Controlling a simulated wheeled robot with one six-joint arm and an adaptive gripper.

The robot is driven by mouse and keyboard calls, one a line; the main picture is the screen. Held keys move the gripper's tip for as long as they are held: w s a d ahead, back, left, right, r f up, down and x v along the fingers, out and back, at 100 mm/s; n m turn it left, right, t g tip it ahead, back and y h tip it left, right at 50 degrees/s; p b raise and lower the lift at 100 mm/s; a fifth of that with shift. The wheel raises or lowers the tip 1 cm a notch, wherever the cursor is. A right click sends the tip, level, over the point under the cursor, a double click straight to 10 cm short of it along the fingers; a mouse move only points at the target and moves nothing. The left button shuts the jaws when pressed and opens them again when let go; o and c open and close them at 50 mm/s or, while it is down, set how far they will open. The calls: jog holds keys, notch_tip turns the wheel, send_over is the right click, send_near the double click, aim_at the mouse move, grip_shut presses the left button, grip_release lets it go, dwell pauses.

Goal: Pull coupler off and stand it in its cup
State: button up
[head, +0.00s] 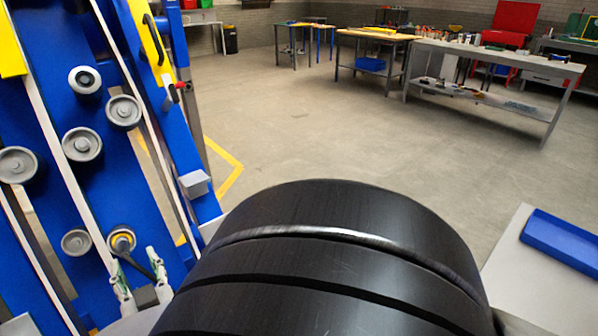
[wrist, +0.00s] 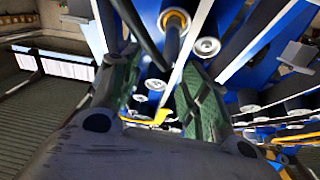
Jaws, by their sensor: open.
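The coupler (head: 122,240) appears as a round grey end with a yellow ring on the lower part of the blue chassis panel, and looks still seated there. In the wrist view a yellow-ringed coupler end (wrist: 175,19) shows at the top centre. My gripper (head: 140,282) is just below and in front of the coupler in the head view, its pale, green-padded fingers spread. In the wrist view my gripper (wrist: 164,82) is open with nothing clearly held. A black hose (wrist: 137,32) runs down between the fingers. I cannot make out the cup.
Several grey rollers (head: 82,145) stick out of the blue chassis (head: 105,190) near the gripper. A grey block (head: 195,183) juts from its right edge. A blue tray (head: 562,240) lies on a pale surface at right. Workbenches (head: 495,55) stand far back across open floor.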

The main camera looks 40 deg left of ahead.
aim_at(124, 254)
jog(key=x, duration=0.2)
jog(key=s+x, duration=0.1)
jog(key=x, duration=0.4)
jog(key=shift+s+a+f, duration=0.25)
jog(key=shift+f, duration=0.05)
grip_shut()
